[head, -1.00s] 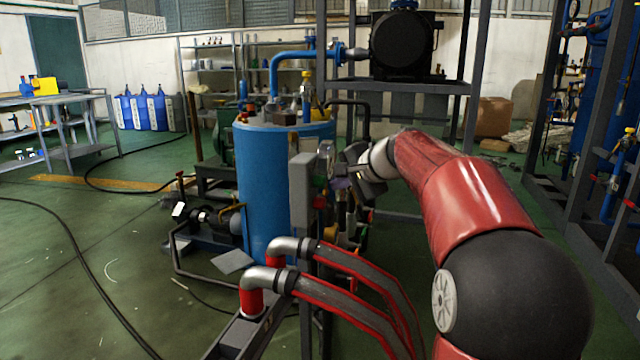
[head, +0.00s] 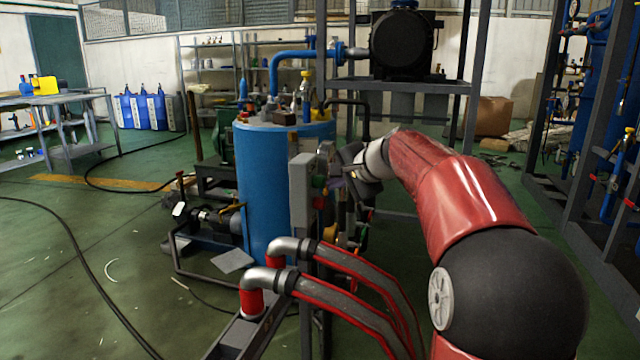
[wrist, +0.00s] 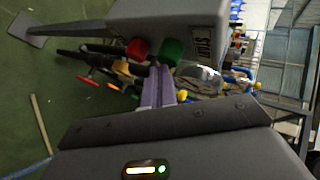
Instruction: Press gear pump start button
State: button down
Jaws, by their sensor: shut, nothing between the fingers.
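A grey control box (head: 302,190) stands on a post in front of the blue tank. In the wrist view the box (wrist: 175,18) carries a green button (wrist: 172,52) and a red button (wrist: 137,48) side by side. My gripper (wrist: 159,72) is shut and empty. Its purple fingers point at the button side, with the tips by the green button's lower left, between the two buttons. I cannot tell whether they touch. In the head view my gripper (head: 337,180) is close to the box's right side, where the red button (head: 319,202) shows.
The blue tank (head: 265,190) stands just behind the box, with pipes and valves around it. Two red-and-black hoses (head: 350,312) with metal elbows run in front. A grey metal frame (head: 470,85) rises behind my arm. Open green floor lies to the left.

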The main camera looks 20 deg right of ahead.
jog(key=shift+w+a, duration=0.15)
jog(key=shift+a, duration=0.05)
dwell(0.4)
jog(key=shift+s+d, duration=0.4)
jog(key=shift+d, duration=0.1)
jog(key=s+d+b, duration=0.2)
jog(key=s+d, duration=0.1)
jog(key=d, duration=0.2)
jog(key=shift+s, duration=0.2)
dwell(0.6)
